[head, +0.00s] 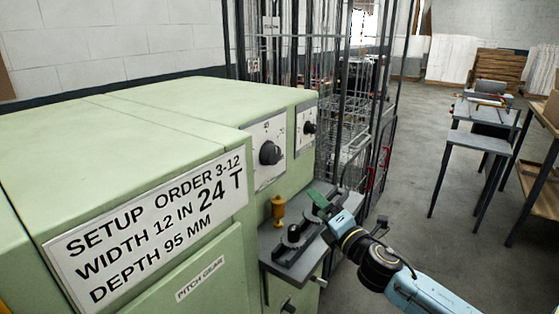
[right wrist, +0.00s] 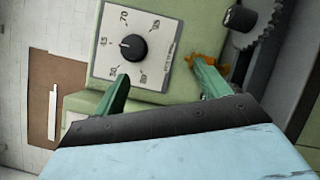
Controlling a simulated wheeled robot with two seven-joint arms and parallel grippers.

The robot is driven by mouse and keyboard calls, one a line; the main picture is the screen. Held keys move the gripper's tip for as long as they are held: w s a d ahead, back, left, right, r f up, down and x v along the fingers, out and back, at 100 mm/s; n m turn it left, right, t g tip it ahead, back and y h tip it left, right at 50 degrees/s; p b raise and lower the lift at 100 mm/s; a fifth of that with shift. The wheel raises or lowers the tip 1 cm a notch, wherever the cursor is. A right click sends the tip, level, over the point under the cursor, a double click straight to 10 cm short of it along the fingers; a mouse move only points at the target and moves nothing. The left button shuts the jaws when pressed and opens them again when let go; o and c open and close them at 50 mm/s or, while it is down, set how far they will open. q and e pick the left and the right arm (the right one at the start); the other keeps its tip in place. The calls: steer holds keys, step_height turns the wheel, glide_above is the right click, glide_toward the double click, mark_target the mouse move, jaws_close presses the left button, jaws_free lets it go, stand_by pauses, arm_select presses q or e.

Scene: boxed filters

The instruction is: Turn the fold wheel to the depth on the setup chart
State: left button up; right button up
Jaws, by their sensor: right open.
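The setup chart (head: 150,220) on the green machine reads order 3-12, width 12 in, 24 T, depth 95 mm. A black knob (head: 270,152) sits on a white dial plate on the machine's front. A second black knob (head: 311,127) sits on a plate to its right. The right wrist view shows a black knob (right wrist: 132,47) on a numbered dial; 45, 70 and 95 seem legible, and its pointer seems to face left near 45. My right gripper (head: 320,198) is open and empty, below the dials and apart from them. Its green fingers (right wrist: 161,90) spread below the knob. My left gripper is out of view.
A grey shelf (head: 275,262) with black round parts and a brass-coloured post (head: 278,210) juts out below the dials, close to my right gripper. A wire cage (head: 350,110) stands behind. A toothed part (right wrist: 270,20) shows at the wrist view's upper right.

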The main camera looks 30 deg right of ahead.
mark_target(276, 157)
steer(key=w+d+r+n+g+y, duration=0.15)
steer(key=r+n+y, duration=0.25)
steer(key=n, duration=0.5)
steer(key=w+d+r+n+g+y, duration=0.1)
steer(key=w+d+r+n+y, duration=0.2)
steer(key=n, duration=0.6)
steer(key=shift+y, duration=0.6)
steer(key=x, duration=0.4)
steer(key=p+x, duration=0.1)
steer(key=x, duration=0.3)
steer(key=a+p+x, duration=0.1)
steer(key=x, duration=0.4)
steer(key=shift+s+r, duration=0.15)
steer(key=shift+c, duration=0.4)
steer(key=c, duration=0.9)
